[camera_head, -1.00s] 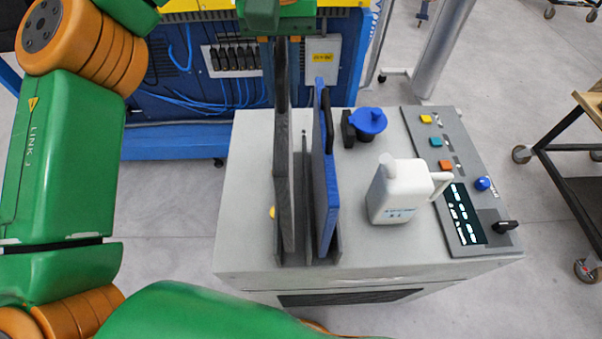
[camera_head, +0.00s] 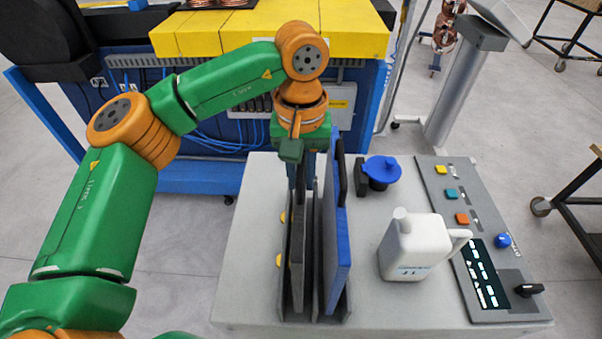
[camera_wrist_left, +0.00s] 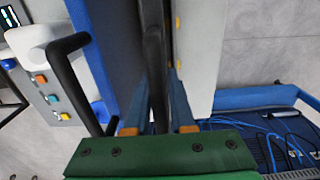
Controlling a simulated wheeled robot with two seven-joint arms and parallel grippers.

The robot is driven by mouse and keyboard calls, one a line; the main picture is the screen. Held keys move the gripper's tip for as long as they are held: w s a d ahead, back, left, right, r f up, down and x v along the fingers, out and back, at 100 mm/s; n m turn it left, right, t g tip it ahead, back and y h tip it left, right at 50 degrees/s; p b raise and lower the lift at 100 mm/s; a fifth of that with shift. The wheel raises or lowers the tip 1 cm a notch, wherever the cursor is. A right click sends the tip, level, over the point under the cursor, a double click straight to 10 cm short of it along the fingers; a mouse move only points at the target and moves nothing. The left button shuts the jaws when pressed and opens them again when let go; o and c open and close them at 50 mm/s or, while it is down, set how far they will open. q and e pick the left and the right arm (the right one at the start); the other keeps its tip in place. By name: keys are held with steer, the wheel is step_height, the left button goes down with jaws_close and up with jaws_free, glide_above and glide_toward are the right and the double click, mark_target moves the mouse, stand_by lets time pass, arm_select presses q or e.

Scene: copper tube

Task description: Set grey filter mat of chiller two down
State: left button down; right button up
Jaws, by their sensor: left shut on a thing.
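The grey filter mat (camera_head: 298,245) stands upright, edge-on, in the dark slotted rack (camera_head: 316,313) on the chiller top, left of the blue mat. My left gripper (camera_head: 303,170) is above its far end, shut on its black handle. In the left wrist view the handle (camera_wrist_left: 155,60) runs between the fingers of my left gripper (camera_wrist_left: 159,128). How far the mat's lower edge sits in the rack is hard to tell. My right gripper is not in view.
The blue mat (camera_head: 337,235) stands close on the right in the same rack. A white jug (camera_head: 412,248), a blue-capped filler (camera_head: 382,170) and a control panel (camera_head: 470,235) are farther right. The chiller top (camera_head: 250,265) is clear on the left.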

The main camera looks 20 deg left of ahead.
arm_select(q)
steer(key=c, duration=0.8)
jaws_free()
steer(key=shift+s, duration=0.15)
steer(key=shift+o, duration=0.2)
steer(key=shift+r, duration=0.1)
steer(key=shift+w+r, duration=0.2)
steer(key=shift+r, duration=0.1)
step_height(320, 180, up, 12)
steer(key=shift+s+f+p, duration=0.15)
steer(key=shift+f+p, duration=0.05)
steer(key=shift+p, duration=0.6)
